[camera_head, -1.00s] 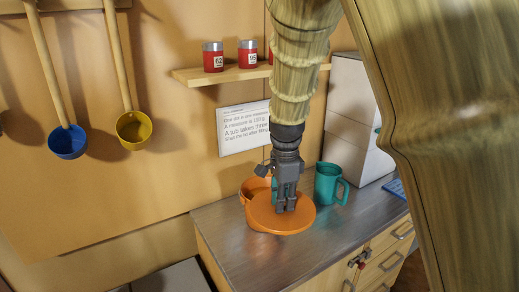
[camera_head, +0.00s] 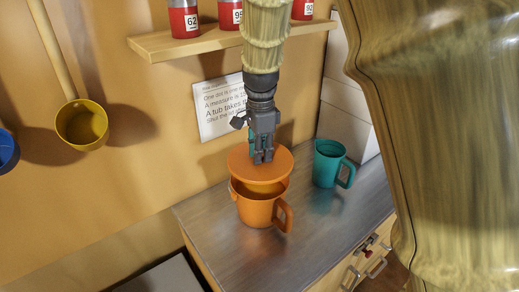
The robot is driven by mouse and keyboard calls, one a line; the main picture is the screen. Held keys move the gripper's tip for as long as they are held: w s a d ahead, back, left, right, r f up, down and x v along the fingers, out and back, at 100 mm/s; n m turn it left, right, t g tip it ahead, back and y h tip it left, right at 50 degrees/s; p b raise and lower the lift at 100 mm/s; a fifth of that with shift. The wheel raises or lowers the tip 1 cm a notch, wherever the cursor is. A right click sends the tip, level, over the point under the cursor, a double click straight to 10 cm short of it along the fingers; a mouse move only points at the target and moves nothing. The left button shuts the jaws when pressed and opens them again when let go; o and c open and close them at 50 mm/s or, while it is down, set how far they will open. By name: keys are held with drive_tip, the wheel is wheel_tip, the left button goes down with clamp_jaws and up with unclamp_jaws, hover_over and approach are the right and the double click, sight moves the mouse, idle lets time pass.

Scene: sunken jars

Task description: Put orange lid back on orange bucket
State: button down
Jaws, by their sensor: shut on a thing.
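The orange bucket (camera_head: 256,213) stands upright on the grey counter, its handle toward the right. The orange lid (camera_head: 241,165) is a flat disc above the bucket's opening, shifted toward its back. A gap with the bucket's inside shows below the lid's front edge, so the lid looks raised. My gripper (camera_head: 262,161) points straight down and is shut on the lid near its middle. The grip itself, on whatever knob the lid has, is hidden by the fingers.
A teal mug (camera_head: 328,164) stands on the counter (camera_head: 310,225) to the right of the bucket. White boxes (camera_head: 345,110) stand behind it. A shelf (camera_head: 190,42) with red jars is above. Blue and yellow (camera_head: 82,124) scoops hang at left. The counter's front is clear.

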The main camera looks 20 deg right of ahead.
sight(260, 167)
drive_tip(key=shift+w+f+b, duration=0.2)
drive_tip(key=shift+f, duration=0.25)
drive_tip(key=shift+w+f+b, duration=0.2)
drive_tip(key=shift+f, duration=0.25)
drive_tip(key=shift+s+f+b, duration=0.3)
drive_tip(key=shift+f+b, duration=0.15)
drive_tip(key=shift+b, duration=0.25)
drive_tip(key=shift+w+f+b, duration=0.15)
drive_tip(key=shift+f+b, duration=0.5)
drive_tip(key=shift+f, duration=0.1)
drive_tip(key=shift+f+b, duration=0.3)
drive_tip(key=shift+f, duration=0.8)
drive_tip(key=shift+f, duration=0.15)
drive_tip(key=c, duration=1.2)
unclamp_jaws()
drive_tip(key=shift+o, duration=0.2)
